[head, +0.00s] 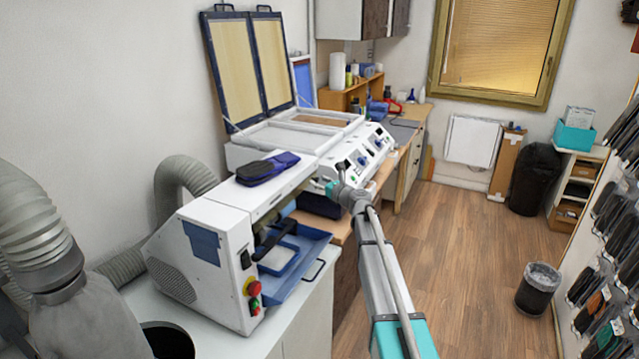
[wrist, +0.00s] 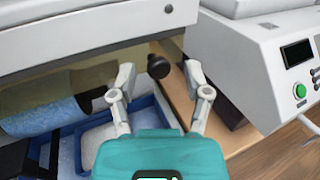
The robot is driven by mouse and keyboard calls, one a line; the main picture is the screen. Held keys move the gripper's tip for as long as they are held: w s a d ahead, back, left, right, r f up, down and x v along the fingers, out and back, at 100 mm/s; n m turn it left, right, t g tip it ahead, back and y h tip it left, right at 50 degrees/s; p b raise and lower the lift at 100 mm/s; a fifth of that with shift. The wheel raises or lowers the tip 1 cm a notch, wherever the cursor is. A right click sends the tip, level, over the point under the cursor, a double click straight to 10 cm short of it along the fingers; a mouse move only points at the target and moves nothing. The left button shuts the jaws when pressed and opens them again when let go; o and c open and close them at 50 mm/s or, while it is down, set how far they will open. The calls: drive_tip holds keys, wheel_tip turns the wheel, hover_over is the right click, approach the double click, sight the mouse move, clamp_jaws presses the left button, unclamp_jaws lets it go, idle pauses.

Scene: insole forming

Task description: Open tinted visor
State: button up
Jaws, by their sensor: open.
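The tinted visor (wrist: 88,76) is a see-through brownish panel under the white machine housing in the wrist view. It hangs down over the blue tray opening, and a blue roller shows behind it. A round black knob (wrist: 158,67) is at its right end. My gripper (wrist: 157,78) is open, with one finger on each side of the knob. I cannot tell whether the fingers touch it. In the head view my gripper (head: 338,176) is at the far end of the white machine (head: 218,252); the visor cannot be made out there.
A blue tray (head: 302,262) sticks out of the machine's front. A press with raised framed lids (head: 247,60) and a control panel (head: 366,150) stands beyond.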

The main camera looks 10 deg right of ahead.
clamp_jaws()
